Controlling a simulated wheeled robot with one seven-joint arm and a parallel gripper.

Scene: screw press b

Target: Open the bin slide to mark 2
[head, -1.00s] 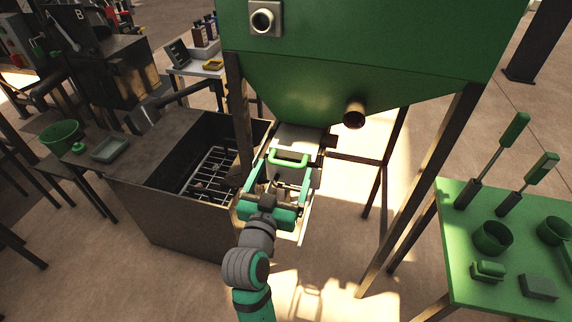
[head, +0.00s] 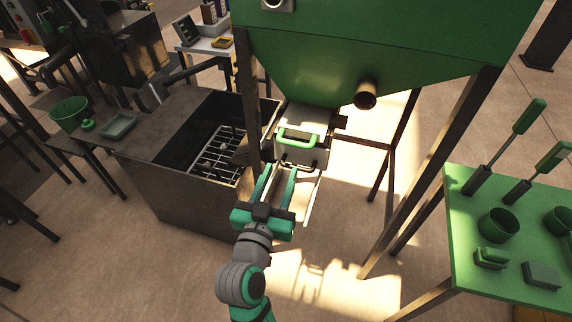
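The bin slide is a pale plate (head: 309,118) under the green hopper (head: 370,55), with a bright green handle (head: 298,137) at its near end. Slide marks are too small to read. My gripper (head: 280,170) is below the handle in the picture, at the near side of the slide. Its two teal fingers are spread apart and point toward the handle. Nothing shows between them, and they appear clear of the handle.
A dark open box with a wire grate (head: 217,153) stands left of the slide, and a hopper leg (head: 250,110) rises close by my gripper. A round spout (head: 366,95) sticks out at the right. A green table (head: 475,215) with tools and cups stands far right.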

